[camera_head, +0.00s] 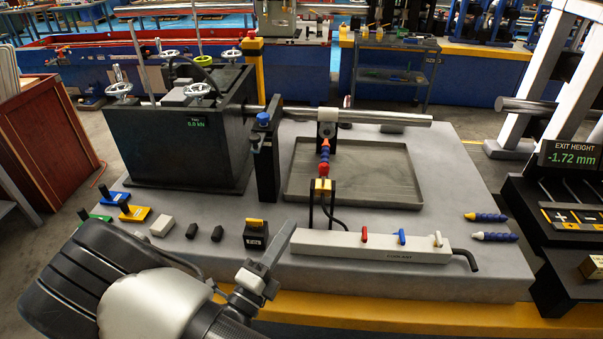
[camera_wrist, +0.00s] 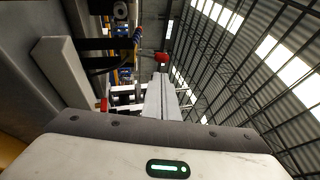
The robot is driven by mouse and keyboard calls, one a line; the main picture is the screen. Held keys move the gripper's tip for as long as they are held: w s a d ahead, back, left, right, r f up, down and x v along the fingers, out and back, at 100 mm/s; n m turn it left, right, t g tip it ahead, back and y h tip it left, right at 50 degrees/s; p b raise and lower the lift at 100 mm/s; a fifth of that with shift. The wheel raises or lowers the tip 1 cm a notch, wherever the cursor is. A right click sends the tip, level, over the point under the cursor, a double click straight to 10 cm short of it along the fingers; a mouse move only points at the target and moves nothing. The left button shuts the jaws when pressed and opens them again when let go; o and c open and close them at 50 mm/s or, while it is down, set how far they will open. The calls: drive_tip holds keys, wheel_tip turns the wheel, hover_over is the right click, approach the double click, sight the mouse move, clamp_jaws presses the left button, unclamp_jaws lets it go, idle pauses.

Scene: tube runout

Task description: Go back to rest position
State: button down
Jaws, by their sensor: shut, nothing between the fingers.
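My gripper (camera_head: 281,240) is at the lower middle of the head view, over the front edge of the grey bench (camera_head: 470,262). Its fingers are shut with nothing between them, and they point up and to the right. In the wrist view the closed fingers (camera_wrist: 161,97) point up the picture, with the roof behind them. The fingertips appear near the left end of the white coolant manifold (camera_head: 340,247) and the black block with a yellow top (camera_head: 255,233). I cannot tell how far above the bench they are.
A black machine box (camera_head: 175,140) stands back left. A steel tube (camera_head: 375,117) runs above a shallow tray (camera_head: 405,180). Small blocks (camera_head: 162,225) lie front left, and two blue nozzles (camera_head: 487,217) lie right. A display panel (camera_head: 568,158) reads "EXIT HEIGHT -1.72 mm".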

drive_tip(key=s+d+r+m+g+h+p, duration=0.1)
drive_tip(key=s+d+r+m+g, duration=0.25)
drive_tip(key=d+m+g, duration=0.75)
drive_tip(key=s+d+r+m+g+h, duration=0.25)
drive_tip(key=d+r+m+g, duration=0.3)
drive_tip(key=d+m, duration=0.55)
drive_tip(key=s+r+m+t+y+p, duration=0.1)
drive_tip(key=s+r+m+y, duration=0.3)
drive_tip(key=m, duration=0.8)
drive_tip(key=s+a+r+m+t+y+p, duration=0.1)
drive_tip(key=s+r+m+y, duration=0.3)
drive_tip(key=r+m+y, duration=0.4)
drive_tip(key=r+m+t, duration=0.1)
drive_tip(key=m, duration=0.4)
drive_tip(key=shift+a+r+y, duration=0.2)
drive_tip(key=shift+a+y, duration=0.1)
drive_tip(key=shift+y, duration=0.05)
drive_tip(key=shift+s, duration=0.1)
drive_tip(key=shift+a, duration=0.15)
